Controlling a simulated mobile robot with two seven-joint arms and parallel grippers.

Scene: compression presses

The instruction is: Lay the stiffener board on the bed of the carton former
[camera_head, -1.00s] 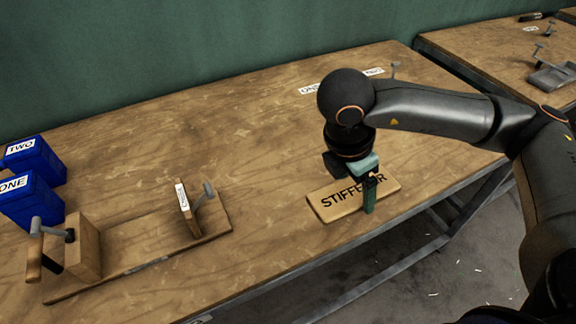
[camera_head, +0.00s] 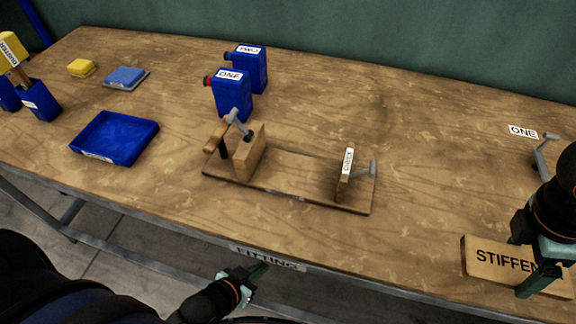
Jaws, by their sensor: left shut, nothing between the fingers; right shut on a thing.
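The stiffener board (camera_head: 488,256), a flat tan board lettered "STIFFEN…", is at the lower right, cut off by the gripper and lying flat. My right gripper (camera_head: 538,282) is shut on it, with fingers at its near side; whether it is clear of the bench I cannot tell. A wooden press fixture (camera_head: 300,187) with a long flat bed, a lever end block at left and a labelled upright plate at right stands mid-bench; its bed between them is bare. I cannot read a carton former label. My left gripper (camera_head: 256,277) is shut and empty, in front of the bench edge.
A blue tray (camera_head: 115,137), a yellow sponge (camera_head: 82,68) and a blue pad (camera_head: 126,77) lie at left. Bench between fixture and board is clear. A grey lever (camera_head: 545,155) stands at right.

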